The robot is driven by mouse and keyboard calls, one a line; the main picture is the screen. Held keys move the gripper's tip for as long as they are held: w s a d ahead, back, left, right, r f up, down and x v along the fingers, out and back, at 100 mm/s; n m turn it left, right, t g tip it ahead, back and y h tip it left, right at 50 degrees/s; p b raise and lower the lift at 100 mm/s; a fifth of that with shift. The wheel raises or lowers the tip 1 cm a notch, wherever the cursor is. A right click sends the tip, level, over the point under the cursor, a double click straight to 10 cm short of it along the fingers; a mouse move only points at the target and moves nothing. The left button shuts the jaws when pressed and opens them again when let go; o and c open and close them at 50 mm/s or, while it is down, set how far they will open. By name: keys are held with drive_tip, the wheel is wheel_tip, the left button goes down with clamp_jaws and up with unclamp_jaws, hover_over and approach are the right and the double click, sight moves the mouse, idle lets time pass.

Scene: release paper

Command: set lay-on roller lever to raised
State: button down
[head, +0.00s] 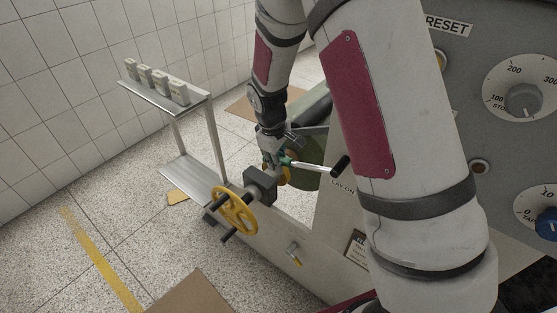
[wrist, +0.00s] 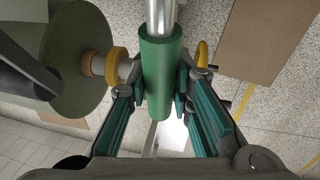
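The lay-on roller lever is a silver rod (head: 309,165) with a dark end at the right and a green grip at the left. It lies nearly level in the head view, tilting slightly down to the right. The green grip (wrist: 163,75) fills the gap between my fingers in the wrist view, with the silver rod running up out of it. My gripper (head: 277,160) is at the green end; in the wrist view its teal-padded fingers (wrist: 162,90) press against both sides of the grip. The "LAY ON" label (head: 343,183) is partly hidden by my arm.
A yellow handwheel (head: 235,210) with dark handles stands just left of and below my gripper. A dark green roll (wrist: 75,50) is close on the left in the wrist view. A metal stand (head: 190,102) is further left. A grey control panel (head: 475,75) stands right.

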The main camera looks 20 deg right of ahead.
drive_tip(key=shift+w+a+r+t+y+p, duration=0.15)
drive_tip(key=shift+r+t+y+p, duration=0.4)
drive_tip(key=shift+r, duration=0.65)
drive_tip(key=shift+w+a+r+t+y+p, duration=0.1)
drive_tip(key=shift+w+r+t+y+p, duration=0.15)
drive_tip(key=shift+r+t+p, duration=0.7)
drive_tip(key=shift+w+a+r+t+y+p, duration=0.15)
drive_tip(key=shift+r+t+y+p, duration=0.3)
drive_tip(key=shift+r, duration=1)
drive_tip(key=shift+d, duration=0.1)
drive_tip(key=c, duration=1.4)
unclamp_jaws()
drive_tip(key=shift+v, duration=3.7)
